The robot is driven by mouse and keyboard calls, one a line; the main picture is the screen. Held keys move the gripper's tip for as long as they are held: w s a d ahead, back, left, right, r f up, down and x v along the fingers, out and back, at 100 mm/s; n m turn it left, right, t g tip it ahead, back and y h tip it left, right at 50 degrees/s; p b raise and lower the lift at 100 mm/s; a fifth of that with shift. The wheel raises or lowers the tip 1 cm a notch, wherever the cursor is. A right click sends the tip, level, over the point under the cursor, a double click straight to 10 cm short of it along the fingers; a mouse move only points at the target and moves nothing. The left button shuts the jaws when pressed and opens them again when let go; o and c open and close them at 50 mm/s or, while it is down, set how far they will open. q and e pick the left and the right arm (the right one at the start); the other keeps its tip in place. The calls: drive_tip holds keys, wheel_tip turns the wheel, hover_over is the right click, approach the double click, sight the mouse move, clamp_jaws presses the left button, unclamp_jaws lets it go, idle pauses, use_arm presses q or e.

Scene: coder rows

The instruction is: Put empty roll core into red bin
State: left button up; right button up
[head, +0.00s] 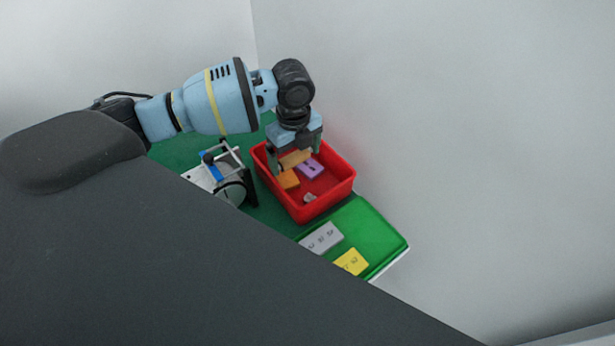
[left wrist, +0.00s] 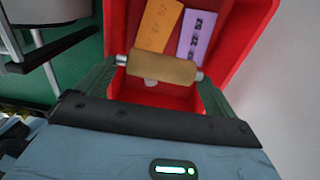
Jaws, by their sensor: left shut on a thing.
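The empty roll core (left wrist: 162,68) is a tan cylinder with pale metal-looking ends; it also shows in the head view (head: 295,159). My left gripper (head: 294,162) is shut on it, with one finger at each end, and it also shows in the left wrist view (left wrist: 160,75). The gripper holds the core over the red bin (head: 345,187), which also shows in the left wrist view (left wrist: 245,25). Inside the bin lie an orange card (head: 289,179), a purple card (head: 310,168) and a small pale scrap (head: 309,197). My right gripper is not in view.
A white and grey device with a roller (head: 232,190) stands left of the bin. A green tray (head: 375,228) lies in front, with a grey card (head: 322,238) and a yellow card (head: 351,262). Pale walls (head: 430,120) rise close behind and to the right.

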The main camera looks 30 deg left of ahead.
use_arm(q)
drive_tip(key=o, duration=0.6)
drive_tip(key=shift+o, duration=0.2)
wheel_tip(320, 180, up, 8)
drive_tip(key=shift+f, duration=0.15)
idle(0.5)
